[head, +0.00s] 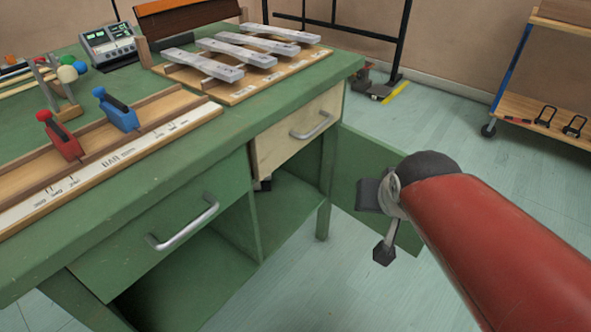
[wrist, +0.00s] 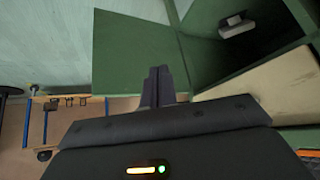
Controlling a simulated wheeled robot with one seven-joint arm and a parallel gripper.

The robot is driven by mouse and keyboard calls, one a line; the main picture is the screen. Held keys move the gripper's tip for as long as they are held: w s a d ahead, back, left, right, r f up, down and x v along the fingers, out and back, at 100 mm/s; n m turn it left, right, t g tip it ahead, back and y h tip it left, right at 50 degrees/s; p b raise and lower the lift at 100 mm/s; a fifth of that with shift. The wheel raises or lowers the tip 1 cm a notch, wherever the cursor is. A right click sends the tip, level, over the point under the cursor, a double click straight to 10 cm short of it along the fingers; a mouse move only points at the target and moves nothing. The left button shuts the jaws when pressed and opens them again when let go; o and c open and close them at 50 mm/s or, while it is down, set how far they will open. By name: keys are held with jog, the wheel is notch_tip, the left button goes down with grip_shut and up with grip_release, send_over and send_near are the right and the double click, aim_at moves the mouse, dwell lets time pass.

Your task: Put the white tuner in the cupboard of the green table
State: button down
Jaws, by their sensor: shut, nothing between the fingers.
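The green table (head: 215,133) stands at left in the head view. Its cupboard (head: 285,205) is open below the pale wood drawer, with the green door (head: 345,165) swung out. The door also shows in the wrist view (wrist: 130,55). A small pale box, seemingly the white tuner (wrist: 236,27), lies inside the cupboard in the wrist view; its details are too small to read. My gripper (wrist: 158,82) is shut and empty, outside the cupboard near the door. In the head view my gripper (head: 370,196) is in front of the door, partly hidden by my wrist.
A metal-bar instrument (head: 235,57), a grey meter device (head: 108,42) and a wooden board with red (head: 62,138) and blue (head: 117,110) sliders are on the tabletop. A green drawer (head: 165,225) is at left. A wheeled shelf (head: 550,115) stands at right. The floor between is mostly clear.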

jog(key=w+a+f+m+t+y+b, duration=0.1)
jog(key=w+f, duration=0.3)
jog(key=w, duration=0.4)
jog(key=w+a+f+m+t+y+b, duration=0.15)
jog(key=w+f, duration=0.25)
jog(key=w, duration=0.4)
jog(key=w+a+f+m+t+b, duration=0.2)
jog(key=w+f, duration=0.3)
jog(key=w, duration=0.3)
jog(key=w+a+f+m+t+y+b, duration=0.1)
jog(key=w+a+f+m+y, duration=0.1)
jog(key=f, duration=0.3)
jog(key=w+a+f+m+t+y+b, duration=0.1)
jog(key=w+a+f+m+t+y, duration=0.1)
jog(key=f, duration=0.4)
jog(key=w+a+f+m+t+y+b, duration=0.1)
jog(key=w+a+f+m+y, duration=0.1)
jog(key=f, duration=0.3)
jog(key=shift+w+a+f+b, duration=0.15)
jog(key=shift+a+b, duration=0.2)
jog(key=shift+a, duration=0.3)
jog(key=shift+m, duration=0.25)
jog(key=b+x, duration=0.1)
jog(key=x, duration=0.8)
jog(key=shift+w+a, duration=0.3)
jog(key=a, duration=0.3)
jog(key=shift+s+a, duration=0.1)
jog(key=shift+s, duration=0.2)
jog(key=shift+a, duration=0.35)
jog(key=shift+s, duration=0.1)
